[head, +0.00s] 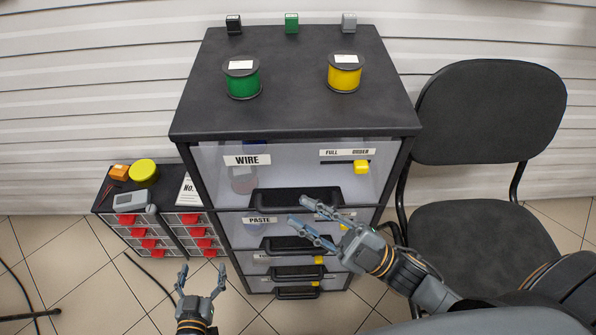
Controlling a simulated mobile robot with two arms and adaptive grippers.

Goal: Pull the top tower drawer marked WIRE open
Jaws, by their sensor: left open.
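The top drawer marked WIRE (215,180) has a clear front with a wide black handle (275,203) along its lower edge. Its front looks level with the tower frame, so it appears closed. My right gripper (297,211) is in front of the right part of this handle, its two fingers spread and pointing left. It covers part of the handle, and I cannot tell whether it touches it. My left gripper (201,268) is low at the left of the tower, open and empty, fingers pointing up.
The PASTE drawer (235,229) and further drawers lie below. A green spool (243,82) and a yellow spool (344,77) stand on the tower top. A small red-drawer cabinet (160,226) is at left. A black chair (487,115) stands close at right.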

